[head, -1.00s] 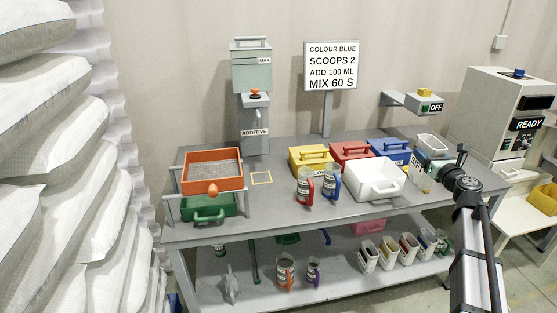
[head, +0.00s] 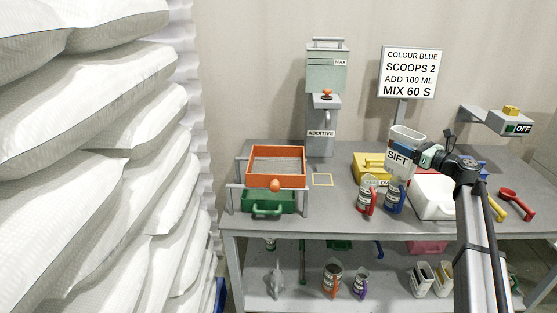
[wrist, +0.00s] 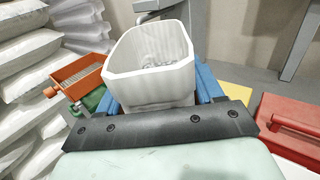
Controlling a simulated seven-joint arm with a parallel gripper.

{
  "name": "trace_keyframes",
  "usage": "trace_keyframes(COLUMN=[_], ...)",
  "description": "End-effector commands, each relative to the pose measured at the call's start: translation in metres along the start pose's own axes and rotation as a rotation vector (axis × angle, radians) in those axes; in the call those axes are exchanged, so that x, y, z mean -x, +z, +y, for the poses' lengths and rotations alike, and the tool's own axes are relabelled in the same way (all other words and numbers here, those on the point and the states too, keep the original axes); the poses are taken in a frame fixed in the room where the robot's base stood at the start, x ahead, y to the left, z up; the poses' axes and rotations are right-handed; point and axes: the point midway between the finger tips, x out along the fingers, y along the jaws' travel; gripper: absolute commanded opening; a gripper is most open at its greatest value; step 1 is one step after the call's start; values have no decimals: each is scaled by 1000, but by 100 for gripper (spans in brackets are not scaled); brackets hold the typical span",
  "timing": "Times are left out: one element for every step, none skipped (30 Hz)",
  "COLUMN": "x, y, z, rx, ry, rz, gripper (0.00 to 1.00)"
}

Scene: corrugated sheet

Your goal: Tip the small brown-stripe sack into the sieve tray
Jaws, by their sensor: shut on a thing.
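My gripper (head: 420,153) is shut on a small white open-topped sack (head: 403,140) marked SIFT. The orange sieve tray (head: 276,148) with grey mesh stands on a grey frame to the left, well apart from the sack. It also shows at the left in the wrist view (wrist: 75,84).
A green drawer (head: 268,203) is under the tray. Red-handled (head: 367,197) and blue-handled (head: 394,200) jugs stand below the sack. The additive dispenser (head: 323,125) rises behind. A yellow box (head: 366,170) and white box (head: 430,197) are nearby. Striped sacks (head: 421,280) stand on the lower shelf.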

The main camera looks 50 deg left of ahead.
Motion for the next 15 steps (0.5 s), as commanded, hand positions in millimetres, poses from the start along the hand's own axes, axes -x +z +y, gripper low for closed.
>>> trace_keyframes(x=[-16, -24, -34, -41, -49, -59, -66, -73, -83, -90, -96, -106, -112, -118, -127], y=[3, 4, 6, 7, 9, 11, 12, 14, 16, 17, 19, 21, 23, 25, 27], z=[7, 13, 20, 26, 32, 40, 46, 52, 61, 68, 74, 83, 90, 96, 106], rx=[0, 0, 0, 0, 0, 0, 0, 0, 0, 0, 0, 0, 0, 0, 0], ry=[43, 69, 104, 130, 156, 191, 218, 244, 281, 308, 334, 372, 400, 426, 464], rz=[-2, -2, -2, -2, -2, -1, -1, -1, -1, -1, -1, -1, -1, -2, -2], gripper=[24, 24, 24, 24, 24, 24, 24, 24, 24, 24, 24, 24, 24, 24, 24])
